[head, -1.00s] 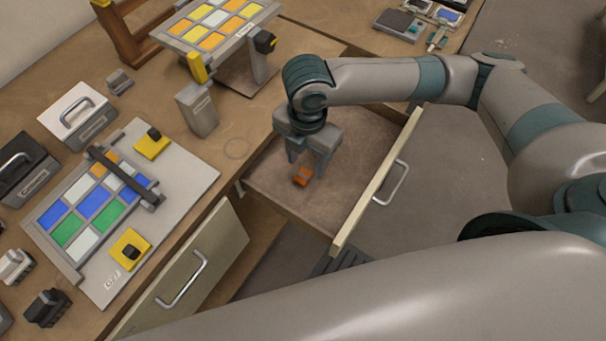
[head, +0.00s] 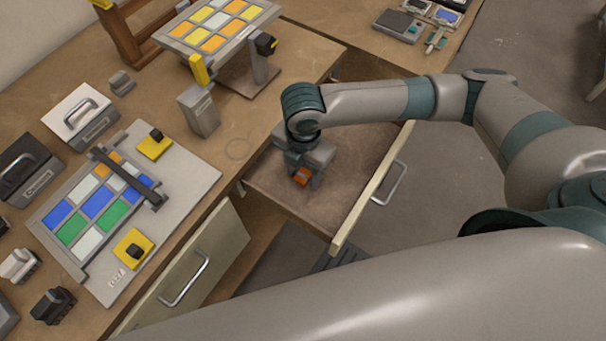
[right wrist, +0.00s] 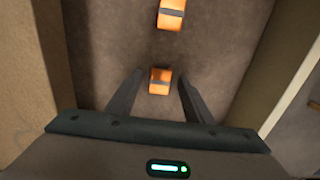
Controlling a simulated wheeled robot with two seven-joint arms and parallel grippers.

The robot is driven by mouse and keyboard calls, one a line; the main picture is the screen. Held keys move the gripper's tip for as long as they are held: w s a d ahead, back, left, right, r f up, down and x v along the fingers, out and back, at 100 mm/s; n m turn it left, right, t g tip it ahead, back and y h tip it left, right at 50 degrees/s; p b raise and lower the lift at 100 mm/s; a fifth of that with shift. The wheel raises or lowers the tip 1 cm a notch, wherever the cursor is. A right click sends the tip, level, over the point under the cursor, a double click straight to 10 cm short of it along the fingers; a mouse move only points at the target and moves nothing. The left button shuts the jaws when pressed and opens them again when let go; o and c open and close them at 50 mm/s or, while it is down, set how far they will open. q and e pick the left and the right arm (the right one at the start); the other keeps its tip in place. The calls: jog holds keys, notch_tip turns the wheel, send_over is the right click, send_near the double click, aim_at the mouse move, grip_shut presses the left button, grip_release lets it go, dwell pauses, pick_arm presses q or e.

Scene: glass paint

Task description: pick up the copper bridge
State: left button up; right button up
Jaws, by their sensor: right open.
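A small copper-orange piece with a grey band (right wrist: 160,81), which looks like the copper bridge, lies on the drawer floor between the fingers of my right gripper (right wrist: 161,76) in the right wrist view. The fingers stand open on either side, with gaps visible. A second, similar orange piece (right wrist: 171,14) lies beyond the fingertips. The gripper hides part of the drawer floor there. My left gripper is out of view.
The open drawer (head: 285,193) has a pale front panel with a handle (head: 389,183) on the right. The bench holds a coloured glass panel (head: 95,208), a tilted glass frame (head: 218,22) and a grey block (head: 199,110). A closed-looking cabinet front (head: 195,265) stands below.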

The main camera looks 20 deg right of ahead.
aim_at(303, 175)
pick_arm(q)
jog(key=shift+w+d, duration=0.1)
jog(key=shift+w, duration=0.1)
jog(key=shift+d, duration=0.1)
pick_arm(e)
jog(key=c, duration=1.1)
jog(key=shift+c, duration=0.2)
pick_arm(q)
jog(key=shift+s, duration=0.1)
pick_arm(e)
jog(key=shift+r, duration=0.2)
